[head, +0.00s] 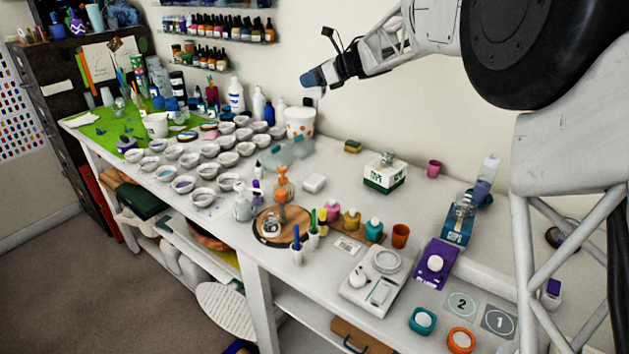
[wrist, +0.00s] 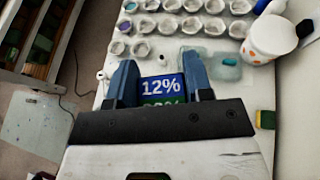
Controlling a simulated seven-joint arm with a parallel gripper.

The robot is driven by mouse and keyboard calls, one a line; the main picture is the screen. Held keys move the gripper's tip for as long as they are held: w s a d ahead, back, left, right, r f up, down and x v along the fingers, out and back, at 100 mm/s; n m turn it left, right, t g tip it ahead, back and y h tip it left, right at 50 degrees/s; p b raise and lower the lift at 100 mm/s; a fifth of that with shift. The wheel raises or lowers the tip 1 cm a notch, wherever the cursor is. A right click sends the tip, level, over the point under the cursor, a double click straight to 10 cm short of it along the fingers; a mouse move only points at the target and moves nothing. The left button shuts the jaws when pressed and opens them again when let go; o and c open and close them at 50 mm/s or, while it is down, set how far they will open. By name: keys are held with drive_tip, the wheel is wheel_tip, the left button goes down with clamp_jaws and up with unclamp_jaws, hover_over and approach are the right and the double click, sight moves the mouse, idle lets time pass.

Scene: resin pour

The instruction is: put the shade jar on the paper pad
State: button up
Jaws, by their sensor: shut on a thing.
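My gripper (head: 316,80) is high above the back of the bench, by the wall. In the wrist view its blue fingers (wrist: 161,76) are shut on a labelled thing (wrist: 160,86). The label is blue over green with white "12%" print. Most of this thing is hidden by the gripper, so I cannot tell whether it is the shade jar. In the head view only a small pale bit shows under the fingertips.
Many white cups (head: 203,197) fill the bench's left part. A white tub with orange dots (head: 300,122) stands at the back. A round wooden board (head: 266,235) holds bottles. A white scale (head: 371,283) and numbered plates (head: 461,304) are at front right.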

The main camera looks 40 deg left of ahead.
drive_tip(key=shift+s+n+g+h, duration=0.3)
drive_tip(key=shift+s+n+g, duration=0.25)
drive_tip(key=shift+n+g, duration=0.3)
hover_over(310, 179)
wheel_tip(310, 179, down, 18)
drive_tip(key=shift+f, duration=3.1)
drive_tip(key=shift+f, duration=0.1)
drive_tip(key=shift+f, duration=1.75)
drive_tip(key=shift+f, duration=0.1)
drive_tip(key=o, duration=1)
drive_tip(key=shift+c, duration=0.2)
